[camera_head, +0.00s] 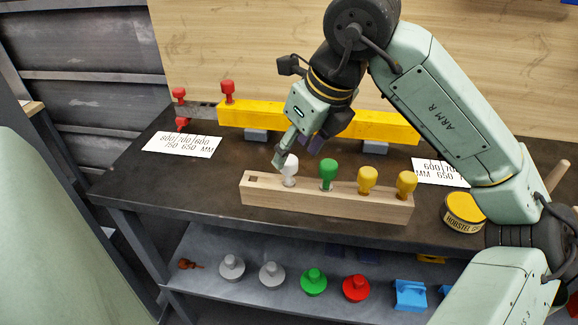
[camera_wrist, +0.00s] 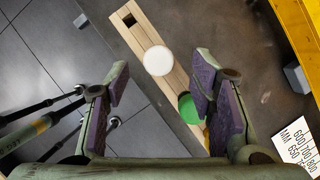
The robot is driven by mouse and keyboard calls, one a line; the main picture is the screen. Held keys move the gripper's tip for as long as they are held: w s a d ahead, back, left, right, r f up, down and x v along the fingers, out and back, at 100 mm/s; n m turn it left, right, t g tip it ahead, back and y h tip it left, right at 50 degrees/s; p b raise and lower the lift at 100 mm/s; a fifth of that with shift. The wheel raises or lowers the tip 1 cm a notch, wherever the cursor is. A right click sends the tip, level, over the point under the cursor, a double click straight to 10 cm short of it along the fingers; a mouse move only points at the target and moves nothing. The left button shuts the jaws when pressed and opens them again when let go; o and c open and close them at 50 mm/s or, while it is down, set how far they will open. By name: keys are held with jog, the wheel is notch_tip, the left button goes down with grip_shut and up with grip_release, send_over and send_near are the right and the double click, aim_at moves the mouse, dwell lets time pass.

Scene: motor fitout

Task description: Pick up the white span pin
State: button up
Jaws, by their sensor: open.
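The white span pin (camera_head: 290,170) stands upright in the wooden block (camera_head: 330,207), second place from the left, beside an empty square hole (camera_head: 257,179). In the wrist view the white pin (camera_wrist: 158,60) is seen from above as a round head, ahead of the fingertips and roughly between their lines. My gripper (camera_head: 290,152) is at the block, just above and beside the white pin's head. In the wrist view my gripper (camera_wrist: 160,85) has its two purple-padded fingers wide apart with nothing between them. Whether a finger touches the pin cannot be told.
A green pin (camera_head: 328,173) and two yellow pins (camera_head: 367,179) (camera_head: 407,183) stand in the same block. A yellow bar (camera_head: 375,127) with red pins (camera_head: 227,91) lies behind. A yellow tin (camera_head: 464,211) stands right. The dark bench (camera_head: 150,180) is clear at left.

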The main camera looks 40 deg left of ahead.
aim_at(290, 160)
jog(key=p+x, duration=0.1)
jog(key=x, duration=0.4)
jog(key=shift+s, duration=0.15)
jog(key=shift+r, duration=0.1)
jog(key=shift+c, duration=0.2)
grip_shut()
